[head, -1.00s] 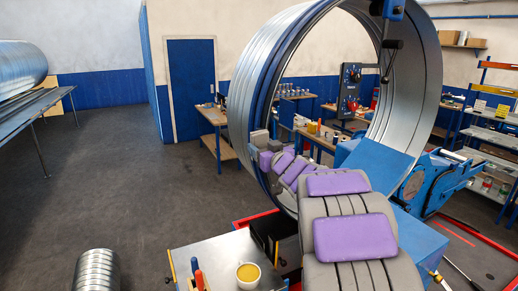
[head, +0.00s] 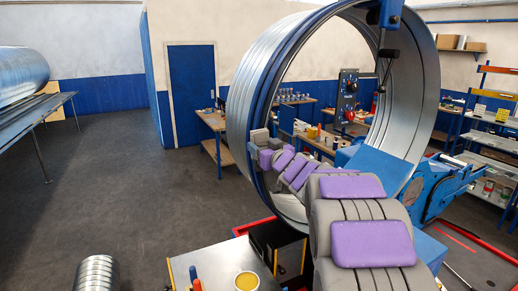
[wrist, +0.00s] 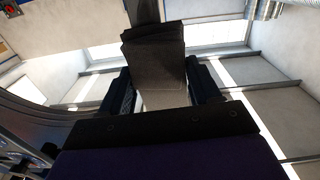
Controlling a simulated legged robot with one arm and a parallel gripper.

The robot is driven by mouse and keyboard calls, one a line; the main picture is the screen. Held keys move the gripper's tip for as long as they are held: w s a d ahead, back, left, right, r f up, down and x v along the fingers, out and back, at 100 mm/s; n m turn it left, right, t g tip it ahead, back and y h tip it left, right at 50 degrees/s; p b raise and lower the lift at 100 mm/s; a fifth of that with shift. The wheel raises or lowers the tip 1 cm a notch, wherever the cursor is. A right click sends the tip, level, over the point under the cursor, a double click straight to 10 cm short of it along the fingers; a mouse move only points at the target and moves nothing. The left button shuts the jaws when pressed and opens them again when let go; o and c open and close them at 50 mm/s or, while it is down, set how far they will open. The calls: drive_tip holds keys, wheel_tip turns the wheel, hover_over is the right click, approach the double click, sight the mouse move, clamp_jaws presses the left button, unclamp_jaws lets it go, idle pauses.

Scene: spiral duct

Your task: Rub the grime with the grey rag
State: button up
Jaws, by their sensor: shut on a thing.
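The grey rag (wrist: 153,52) shows in the wrist view as a dark grey folded block between the two dark fingers of my gripper (wrist: 160,88), which is shut on it. In the head view my purple-and-grey arm reaches into the large ribbed metal duct (head: 240,98). Its far end, with a small grey block that looks like the rag (head: 259,136), is at the duct's left inner wall. I cannot tell whether the rag touches the wall. I cannot make out the grime in either view.
A blue machine (head: 425,190) stands at the duct's right. A control box (head: 347,95) shows through the ring. A metal cart (head: 215,268) with a yellow-filled cup (head: 247,281) is at the front. Shelves (head: 490,125) stand at right; the floor at left (head: 120,170) is open.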

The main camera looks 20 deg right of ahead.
sight(259, 168)
wheel_tip(259, 168, down, 9)
drive_tip(key=b, duration=0.4)
drive_tip(key=shift+f, duration=0.1)
idle(0.8)
drive_tip(key=shift+d, duration=0.15)
